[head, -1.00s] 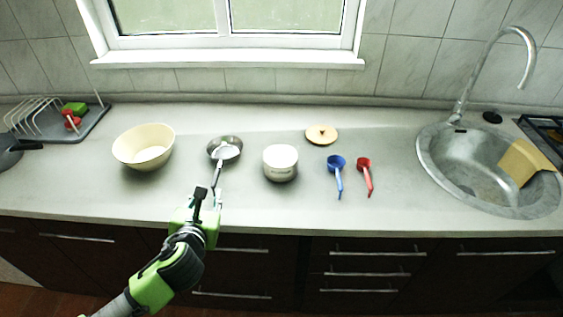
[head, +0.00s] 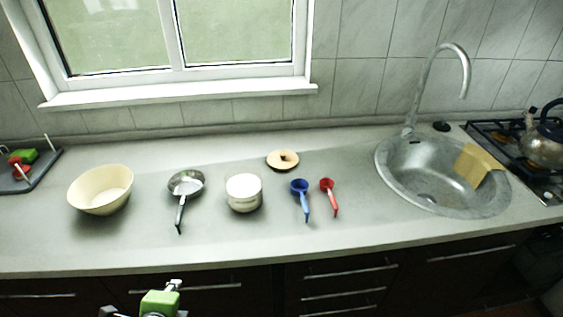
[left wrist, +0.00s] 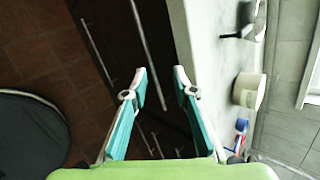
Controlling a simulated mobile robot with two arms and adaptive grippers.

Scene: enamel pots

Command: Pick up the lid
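The lid (head: 283,160) is a round, cream-coloured disc with a dark knob. It lies flat on the counter behind and to the right of the white enamel pot (head: 244,193). The pot also shows in the left wrist view (left wrist: 247,91); I cannot make out the lid there. My left gripper (left wrist: 160,82) is open, with its two teal fingers apart and nothing between them. In the head view only part of the left gripper (head: 163,299) shows, at the bottom edge, in front of the counter and well away from the lid. My right gripper is not in view.
A cream bowl (head: 101,190) and a small steel pan (head: 186,184) stand left of the pot. Blue (head: 301,188) and red (head: 328,186) measuring scoops lie to its right. A sink (head: 440,180) with a tall tap is further right. The counter's front strip is clear.

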